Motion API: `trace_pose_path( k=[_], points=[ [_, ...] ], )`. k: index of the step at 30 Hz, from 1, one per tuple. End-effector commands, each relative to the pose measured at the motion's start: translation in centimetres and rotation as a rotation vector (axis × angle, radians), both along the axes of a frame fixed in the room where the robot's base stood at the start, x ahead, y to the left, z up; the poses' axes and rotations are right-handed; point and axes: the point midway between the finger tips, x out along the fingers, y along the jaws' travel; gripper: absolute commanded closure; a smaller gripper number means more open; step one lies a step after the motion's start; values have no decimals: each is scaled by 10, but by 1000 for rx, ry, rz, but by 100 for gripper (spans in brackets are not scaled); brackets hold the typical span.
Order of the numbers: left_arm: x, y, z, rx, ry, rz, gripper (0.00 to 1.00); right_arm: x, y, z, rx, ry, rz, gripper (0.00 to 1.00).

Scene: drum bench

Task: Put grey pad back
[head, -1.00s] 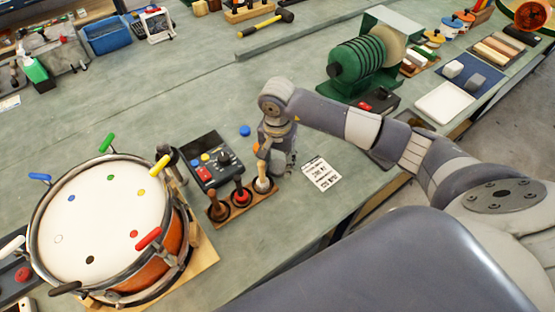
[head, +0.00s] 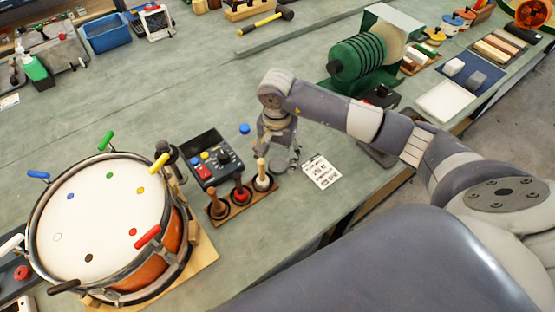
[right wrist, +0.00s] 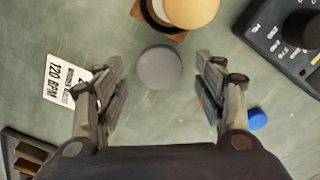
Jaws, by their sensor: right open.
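The grey pad (right wrist: 160,67) is a flat round disc lying on the green bench top in the right wrist view. In the head view the pad (head: 279,166) shows partly beside my right gripper (head: 277,150). In the right wrist view my right gripper (right wrist: 162,82) is open and empty, its two fingers apart on either side of the pad and not touching it. A wooden holder (head: 228,212) with brown, red and pale upright pieces stands close to the pad. My left gripper is not in view.
A blue disc (head: 244,129) lies near a dark control box (head: 212,158). A white "120 BPM" card (head: 321,172) lies right of the pad. A drum (head: 105,220) with coloured levers stands at left. A green roller machine (head: 365,58) stands behind my right arm.

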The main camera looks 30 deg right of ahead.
Motion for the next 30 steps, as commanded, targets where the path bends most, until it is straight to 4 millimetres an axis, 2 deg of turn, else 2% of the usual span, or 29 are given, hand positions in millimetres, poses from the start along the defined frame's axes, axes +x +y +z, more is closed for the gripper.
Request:
trace_pose_path(
  k=[1, 9, 15, 21, 30],
  points=[
    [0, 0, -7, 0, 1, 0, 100, 2, -1, 8, -1, -6, 1, 36],
    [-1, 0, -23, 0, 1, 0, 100, 2, -1, 67, -2, -6, 0, 36],
    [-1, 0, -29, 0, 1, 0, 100, 1, 0, 96, -1, -2, 0, 36],
    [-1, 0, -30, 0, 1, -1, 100, 0, 0, 105, -1, 1, -1, 36],
    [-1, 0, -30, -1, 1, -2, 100, 0, 0, 106, -1, 1, -1, 36]
  ],
)
